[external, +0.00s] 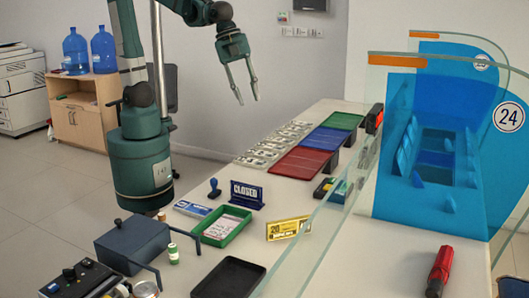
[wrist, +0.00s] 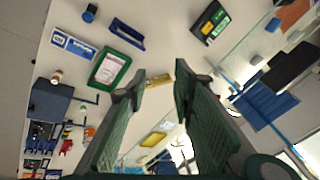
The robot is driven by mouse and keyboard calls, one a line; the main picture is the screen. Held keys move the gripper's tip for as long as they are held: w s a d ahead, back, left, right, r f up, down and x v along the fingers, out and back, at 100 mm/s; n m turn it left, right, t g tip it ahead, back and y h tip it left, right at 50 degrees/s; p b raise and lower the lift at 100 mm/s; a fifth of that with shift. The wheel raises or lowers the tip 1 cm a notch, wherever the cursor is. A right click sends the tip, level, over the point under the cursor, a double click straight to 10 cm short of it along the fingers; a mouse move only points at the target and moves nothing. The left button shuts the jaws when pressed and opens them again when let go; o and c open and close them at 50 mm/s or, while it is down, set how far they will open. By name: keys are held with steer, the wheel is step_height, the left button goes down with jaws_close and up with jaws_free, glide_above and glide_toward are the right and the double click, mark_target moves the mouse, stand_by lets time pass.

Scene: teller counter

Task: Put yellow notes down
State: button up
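The yellow notes (external: 288,228), marked 20, stand upright on edge on the white counter, near the glass screen. In the wrist view the yellow notes (wrist: 158,75) show as a narrow yellow strip between my fingertips, far below them. My gripper (external: 248,101) is open and empty, high above the counter and pointing down. Its two fingers also frame the wrist view (wrist: 159,70).
A green tray (external: 221,240) and a blue CLOSED sign (external: 247,194) stand left of the notes. A black tray (external: 228,278) lies in front. The glass screen (external: 320,230) runs close on the right. Red, blue and green note trays (external: 301,162) lie farther back.

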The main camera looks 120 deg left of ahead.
steer(key=s+a+f+n+t, duration=0.1)
steer(key=s+a+n, duration=0.2)
steer(key=s, duration=0.6)
steer(key=s+a+f+n+t, duration=0.1)
steer(key=s+a+n, duration=0.3)
steer(key=s+n, duration=0.4)
steer(key=shift+s+f+t+y, duration=0.15)
steer(key=shift+s+t+y, duration=0.15)
steer(key=shift+s+t, duration=0.35)
steer(key=shift+s, duration=0.15)
